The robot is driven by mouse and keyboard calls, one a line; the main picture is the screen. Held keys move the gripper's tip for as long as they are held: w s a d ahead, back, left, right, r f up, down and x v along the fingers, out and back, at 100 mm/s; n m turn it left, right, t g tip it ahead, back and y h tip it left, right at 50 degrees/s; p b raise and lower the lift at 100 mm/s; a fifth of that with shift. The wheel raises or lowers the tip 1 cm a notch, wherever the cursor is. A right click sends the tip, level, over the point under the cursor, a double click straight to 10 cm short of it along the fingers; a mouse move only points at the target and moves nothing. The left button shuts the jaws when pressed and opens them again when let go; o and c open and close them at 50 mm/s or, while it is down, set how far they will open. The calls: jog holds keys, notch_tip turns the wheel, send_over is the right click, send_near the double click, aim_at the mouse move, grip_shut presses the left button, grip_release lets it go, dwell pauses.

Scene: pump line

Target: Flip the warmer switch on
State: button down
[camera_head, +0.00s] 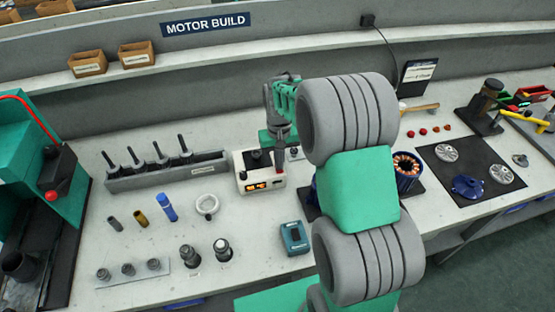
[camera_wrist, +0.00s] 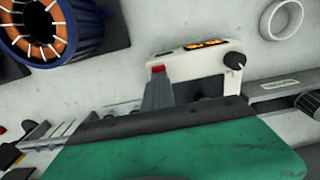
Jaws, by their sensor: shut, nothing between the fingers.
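The warmer (camera_head: 248,186) is a white box with a dark top, orange display marks and a black knob on its front. It also shows in the wrist view (camera_wrist: 180,68), with the knob at its right. My gripper (camera_head: 279,168) is shut and empty, pointing down at the right end of the warmer's front in the head view. In the wrist view the closed fingers (camera_wrist: 158,90) reach the warmer's left part. A small red patch shows right at their tips; whether it is the switch, and whether they touch it, I cannot tell. The switch's position is unclear.
A grey rack (camera_head: 170,172) with several upright tools stands left of the warmer. A white ring (camera_head: 206,205) and a teal device (camera_head: 294,238) lie in front. A blue and copper stator (camera_head: 407,172) stands to the right, beyond my arm. Bare bench lies before the warmer.

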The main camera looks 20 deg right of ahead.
jog(key=shift+s+f+g, duration=0.3)
jog(key=shift+s+f, duration=0.35)
jog(key=shift+f, duration=0.05)
jog(key=shift+r, duration=0.3)
notch_tip(320, 180, up, 15)
jog(key=w, duration=0.1)
jog(key=shift+w+p, duration=0.15)
jog(key=shift+p, duration=0.25)
jog(key=shift+f, duration=0.1)
